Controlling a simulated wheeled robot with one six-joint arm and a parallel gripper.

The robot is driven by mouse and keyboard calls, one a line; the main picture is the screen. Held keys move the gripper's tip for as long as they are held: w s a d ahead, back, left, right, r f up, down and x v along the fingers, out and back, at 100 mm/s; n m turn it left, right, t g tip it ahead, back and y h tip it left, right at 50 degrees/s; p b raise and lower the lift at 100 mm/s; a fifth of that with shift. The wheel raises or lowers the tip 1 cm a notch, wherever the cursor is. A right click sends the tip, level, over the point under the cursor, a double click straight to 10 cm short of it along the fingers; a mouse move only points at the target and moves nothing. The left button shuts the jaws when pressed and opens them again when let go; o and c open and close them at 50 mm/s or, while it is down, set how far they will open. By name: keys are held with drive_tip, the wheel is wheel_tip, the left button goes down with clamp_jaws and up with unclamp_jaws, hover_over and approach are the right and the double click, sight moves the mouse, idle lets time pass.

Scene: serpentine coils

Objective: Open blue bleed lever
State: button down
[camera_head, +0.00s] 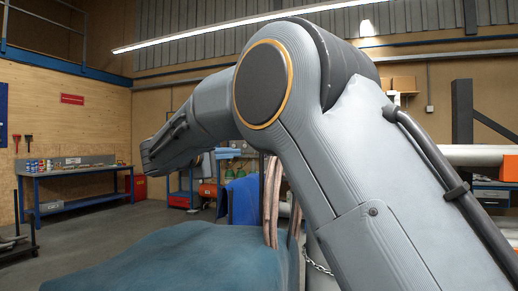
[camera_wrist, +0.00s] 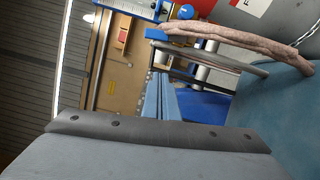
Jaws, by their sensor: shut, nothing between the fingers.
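My gripper (camera_head: 149,158) is at the far end of my arm on the left in the head view, small and dark, shut and empty, held in the air apart from the pipes. I cannot make out a bleed lever for certain. In the wrist view a small round blue part (camera_wrist: 186,12) and a blue block-like part (camera_wrist: 156,34) show near the top, by the pipes; either could belong to it. The coil's copper-brown pipes (camera_head: 270,200) rise behind the blue-green surface in the head view. Pale wrapped pipes (camera_wrist: 235,38) cross the upper right of the wrist view.
A blue-green covered surface (camera_head: 160,262) fills the lower front. A blue-framed workbench (camera_head: 75,170) with small items stands along the left wall. A chain (camera_head: 318,266) hangs beside the pipes. My arm hides much of the right side. The floor at left is mostly clear.

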drive_tip(key=w+d+r+p, duration=0.2)
drive_tip(key=w+d+p, duration=0.3)
drive_tip(key=d, duration=0.3)
drive_tip(key=shift+x, duration=0.9)
drive_tip(key=m+b, duration=0.1)
drive_tip(key=b, duration=0.1)
drive_tip(key=d+b, duration=0.1)
drive_tip(key=b, duration=0.2)
drive_tip(key=shift+s+d+r+m+b, duration=0.1)
drive_tip(key=shift+s+r+m+b, duration=0.1)
drive_tip(key=shift+r+m+b, duration=0.15)
drive_tip(key=shift+d+m, duration=0.2)
drive_tip(key=shift+m, duration=0.05)
drive_tip(key=shift+a, duration=0.1)
